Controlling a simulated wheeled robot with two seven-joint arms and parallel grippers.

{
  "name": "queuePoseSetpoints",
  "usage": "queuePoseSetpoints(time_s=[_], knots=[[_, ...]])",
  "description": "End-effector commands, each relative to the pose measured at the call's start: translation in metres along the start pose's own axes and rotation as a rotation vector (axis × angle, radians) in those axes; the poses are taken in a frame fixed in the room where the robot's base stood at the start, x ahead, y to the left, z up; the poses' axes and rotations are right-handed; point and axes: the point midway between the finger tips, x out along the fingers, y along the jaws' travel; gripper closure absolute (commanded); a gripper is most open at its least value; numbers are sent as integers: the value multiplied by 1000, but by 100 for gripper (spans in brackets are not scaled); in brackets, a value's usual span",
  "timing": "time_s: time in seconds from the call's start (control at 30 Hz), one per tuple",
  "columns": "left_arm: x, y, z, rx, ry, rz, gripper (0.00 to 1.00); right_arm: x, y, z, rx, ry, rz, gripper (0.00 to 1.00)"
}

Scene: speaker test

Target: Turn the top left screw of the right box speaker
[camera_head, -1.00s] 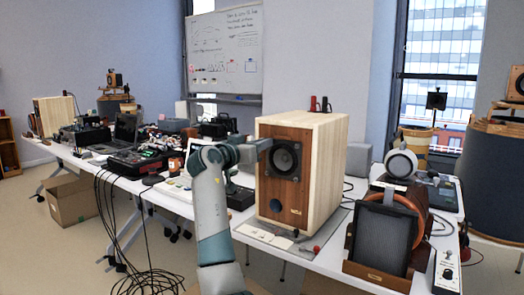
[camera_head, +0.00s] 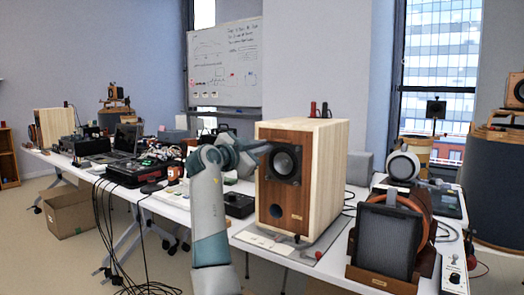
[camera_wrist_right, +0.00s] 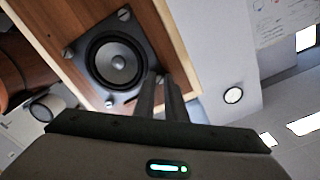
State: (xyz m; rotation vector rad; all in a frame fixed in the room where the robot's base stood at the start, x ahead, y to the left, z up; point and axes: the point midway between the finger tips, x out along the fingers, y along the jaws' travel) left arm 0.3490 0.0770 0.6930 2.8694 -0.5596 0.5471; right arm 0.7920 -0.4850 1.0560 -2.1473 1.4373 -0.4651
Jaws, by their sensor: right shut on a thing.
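The right box speaker (camera_head: 330,165) is a pale wooden box with a brown front, standing on the table. Its dark driver plate with a round cone (camera_head: 284,163) also shows tilted in the right wrist view (camera_wrist_right: 116,62). Three corner screws show there, one of them a pale screw (camera_wrist_right: 110,103). My right gripper (camera_head: 268,147) reaches the plate's top left corner from the left. In the wrist view its two dark fingers (camera_wrist_right: 160,88) are close together at that corner. They are shut on the top left screw, which they hide. My left gripper is not in view.
The table (camera_head: 165,205) holds a laptop (camera_head: 126,138) and electronics to the left. Cables (camera_head: 110,230) hang off the table's left part, beside a cardboard box (camera_head: 68,212).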

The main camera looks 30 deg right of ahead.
Motion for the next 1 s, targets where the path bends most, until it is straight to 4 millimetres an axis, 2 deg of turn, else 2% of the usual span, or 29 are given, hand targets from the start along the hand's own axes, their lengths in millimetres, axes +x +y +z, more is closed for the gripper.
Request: queuePoseSetpoints(time_s=[0.47,0.5,0.57,1.0], knots=[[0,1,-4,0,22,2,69,0,0,1,20,-2,1,100],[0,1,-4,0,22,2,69,0,0,1,20,-2,1,82],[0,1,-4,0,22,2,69,0,0,1,20,-1,1,70],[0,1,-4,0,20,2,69,-5,0,0,19,-1,-1,70]])
